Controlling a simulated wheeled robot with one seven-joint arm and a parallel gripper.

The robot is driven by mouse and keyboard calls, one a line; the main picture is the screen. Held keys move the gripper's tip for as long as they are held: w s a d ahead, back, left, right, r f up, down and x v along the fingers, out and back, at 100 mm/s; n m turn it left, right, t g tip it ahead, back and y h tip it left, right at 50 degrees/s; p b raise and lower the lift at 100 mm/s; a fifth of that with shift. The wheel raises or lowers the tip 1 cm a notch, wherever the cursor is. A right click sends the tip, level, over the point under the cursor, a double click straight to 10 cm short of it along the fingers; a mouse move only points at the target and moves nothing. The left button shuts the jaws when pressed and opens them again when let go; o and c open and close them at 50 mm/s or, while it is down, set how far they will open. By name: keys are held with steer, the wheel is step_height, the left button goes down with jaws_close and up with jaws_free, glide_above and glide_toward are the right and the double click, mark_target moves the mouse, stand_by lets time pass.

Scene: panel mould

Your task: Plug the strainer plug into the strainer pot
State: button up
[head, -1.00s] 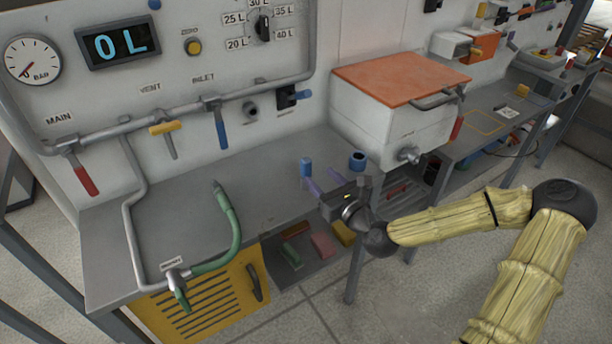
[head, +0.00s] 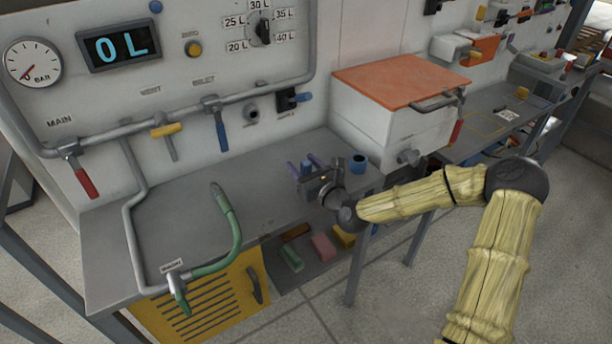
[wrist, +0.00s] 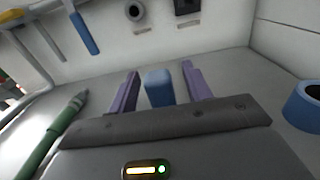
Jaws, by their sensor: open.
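A small blue block-like piece (head: 306,166), which I take for the strainer plug, stands on the grey bench; it also shows in the wrist view (wrist: 158,88). My gripper (head: 303,163) is open, with one purple finger on each side of this piece and a visible gap on both sides. Its lower part is hidden by the gripper body. A grey round port (head: 252,113) is on the wall panel, also at the top of the wrist view (wrist: 135,10). Its label is too small to read, so I cannot tell whether it is the strainer pot.
A hollow blue cup (head: 358,163) stands right of my gripper. A white box with an orange lid (head: 400,78) is behind it. A green hose (head: 236,228) rises on the left. Valve handles hang on the panel. The bench between hose and gripper is clear.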

steer(key=shift+w+a, duration=0.25)
steer(key=shift+w, duration=0.15)
jaws_close()
steer(key=shift+r, duration=0.1)
step_height(320, 180, up, 10)
steer(key=p, duration=0.1)
stand_by(0.5)
steer(key=shift+f, duration=0.2)
stand_by(0.4)
